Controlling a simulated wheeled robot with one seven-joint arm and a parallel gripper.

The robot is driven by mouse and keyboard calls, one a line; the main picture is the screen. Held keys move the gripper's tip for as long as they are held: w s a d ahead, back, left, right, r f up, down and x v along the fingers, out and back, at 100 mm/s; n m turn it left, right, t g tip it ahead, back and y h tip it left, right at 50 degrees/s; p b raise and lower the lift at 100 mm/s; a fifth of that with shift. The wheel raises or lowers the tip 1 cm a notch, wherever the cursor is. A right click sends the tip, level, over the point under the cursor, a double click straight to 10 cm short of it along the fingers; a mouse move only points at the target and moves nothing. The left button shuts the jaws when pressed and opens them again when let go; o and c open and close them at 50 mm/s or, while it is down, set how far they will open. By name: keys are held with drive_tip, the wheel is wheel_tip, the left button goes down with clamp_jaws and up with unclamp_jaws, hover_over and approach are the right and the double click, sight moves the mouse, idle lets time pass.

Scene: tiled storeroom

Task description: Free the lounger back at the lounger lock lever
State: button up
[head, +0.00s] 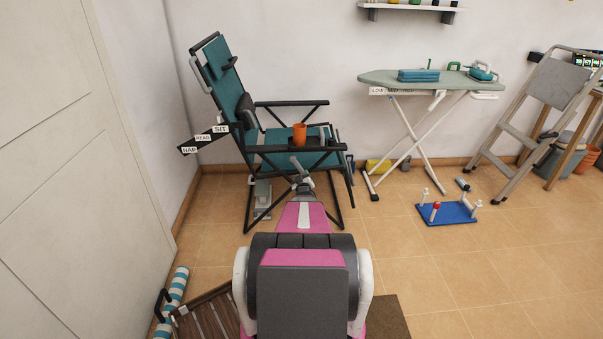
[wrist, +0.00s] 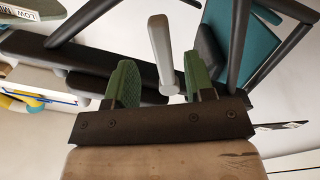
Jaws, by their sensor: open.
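The lounger (head: 218,75) is a teal chair with a black frame, standing by the back wall with its back upright and leaning slightly. A black bar (head: 209,135) with labels SIT, READ and NAP sticks out behind its back. In the wrist view a light grey lever (wrist: 162,45), which looks like the lock lever, shows between the green fingers of my gripper (wrist: 157,82). The fingers are apart, with a gap visible on the lever's left side; I cannot tell its exact depth. In the head view my gripper (head: 301,182) is at the lounger's near armrest, its fingers hard to make out.
An ironing board (head: 420,79) and a step ladder (head: 530,100) stand to the right. A blue pegged board (head: 448,213) lies on the floor. A striped roll (head: 174,295) is at lower left. Floor at right front is clear.

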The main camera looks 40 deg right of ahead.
drive_tip(key=v, duration=0.3)
drive_tip(key=shift+s+a, duration=0.1)
drive_tip(key=shift+s, duration=0.1)
drive_tip(key=w+a+r+g+y, duration=0.2)
drive_tip(key=a+g+y, duration=0.5)
drive_tip(key=a, duration=1.8)
drive_tip(key=s+a+r+g+y, duration=0.1)
drive_tip(key=s+a+r+g, duration=0.1)
drive_tip(key=s+a+g, duration=0.2)
drive_tip(key=s+a+r+g+y, duration=0.1)
drive_tip(key=s+a+r+g, duration=0.2)
drive_tip(key=s+a, duration=0.7)
drive_tip(key=a+g, duration=0.1)
drive_tip(key=a, duration=0.6)
drive_tip(key=shift+r+y, duration=0.3)
drive_tip(key=shift+r, duration=0.05)
